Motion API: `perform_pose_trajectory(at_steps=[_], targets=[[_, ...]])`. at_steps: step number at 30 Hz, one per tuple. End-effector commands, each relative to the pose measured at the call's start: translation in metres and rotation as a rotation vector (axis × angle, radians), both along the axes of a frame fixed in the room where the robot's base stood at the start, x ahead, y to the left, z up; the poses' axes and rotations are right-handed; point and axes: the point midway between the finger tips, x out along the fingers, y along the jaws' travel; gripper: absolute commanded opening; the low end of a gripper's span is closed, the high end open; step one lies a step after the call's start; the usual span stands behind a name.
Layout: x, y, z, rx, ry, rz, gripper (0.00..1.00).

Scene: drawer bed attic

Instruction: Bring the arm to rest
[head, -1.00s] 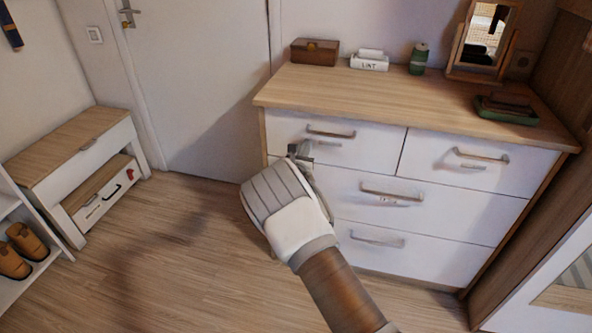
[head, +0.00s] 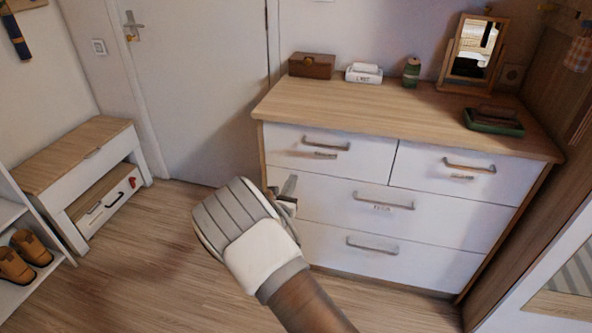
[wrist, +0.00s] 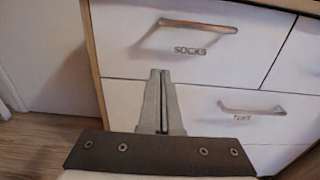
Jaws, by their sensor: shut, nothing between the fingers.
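My gripper (head: 288,190) is in front of the left side of the white chest of drawers (head: 412,170) in the head view. In the wrist view my gripper (wrist: 160,80) has its two fingers together with nothing between them, pointing at the chest's front. The upper left drawer (wrist: 205,52), labelled SOCKS, is above and behind the fingertips, and its handle is apart from them. All the chest's drawers look closed in the head view.
On the chest top stand a wooden box (head: 312,65), a white LINT box (head: 364,73), a green container (head: 411,72), a mirror (head: 470,52) and a green tray (head: 493,125). A bench (head: 75,155) and a shoe shelf (head: 12,275) are at left. Floor between is clear.

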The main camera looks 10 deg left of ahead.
Motion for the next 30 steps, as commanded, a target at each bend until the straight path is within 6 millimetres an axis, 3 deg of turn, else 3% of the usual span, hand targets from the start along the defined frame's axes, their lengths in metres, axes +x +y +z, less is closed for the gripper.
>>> perform_pose_trajectory(at_steps=[6, 10, 15, 20, 24, 30], targets=[[-0.007, -0.003, 0.002, 0.006, -0.001, -0.009, 0.00], [-0.001, -0.028, 0.022, 0.069, -0.001, -0.090, 0.00], [0.003, -0.104, 0.074, 0.268, 0.001, -0.329, 0.00], [-0.013, -0.182, 0.115, 0.489, 0.004, -0.574, 0.00], [-0.040, -0.241, 0.143, 0.687, 0.005, -0.770, 0.00], [-0.094, -0.306, 0.172, 0.976, 0.001, -1.023, 0.00]])
